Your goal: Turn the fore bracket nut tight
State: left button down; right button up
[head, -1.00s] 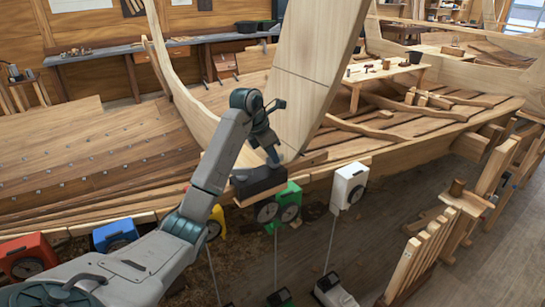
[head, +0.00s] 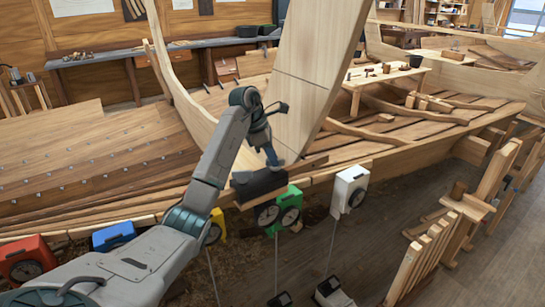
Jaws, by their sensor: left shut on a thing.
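My left gripper (head: 272,158) reaches over the hull's side planks, pointing down at a dark block (head: 258,184) with a light wooden underside on the hull's outer edge. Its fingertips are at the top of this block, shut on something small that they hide. The fore bracket nut cannot be made out by itself, and I cannot tell whether the dark block is the bracket. A tall wooden stem board (head: 312,75) rises just behind the gripper. My right gripper is not in view.
Boxes with dials hang along the hull edge: red (head: 27,258), blue (head: 113,235), green (head: 280,206) and white (head: 349,187). A small table with tools (head: 385,74) stands inside the hull. Wooden trestles (head: 465,215) stand at right.

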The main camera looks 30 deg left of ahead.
pick_arm(q)
jog(key=shift+r, duration=0.1)
jog(key=c, duration=1.5)
grip_release()
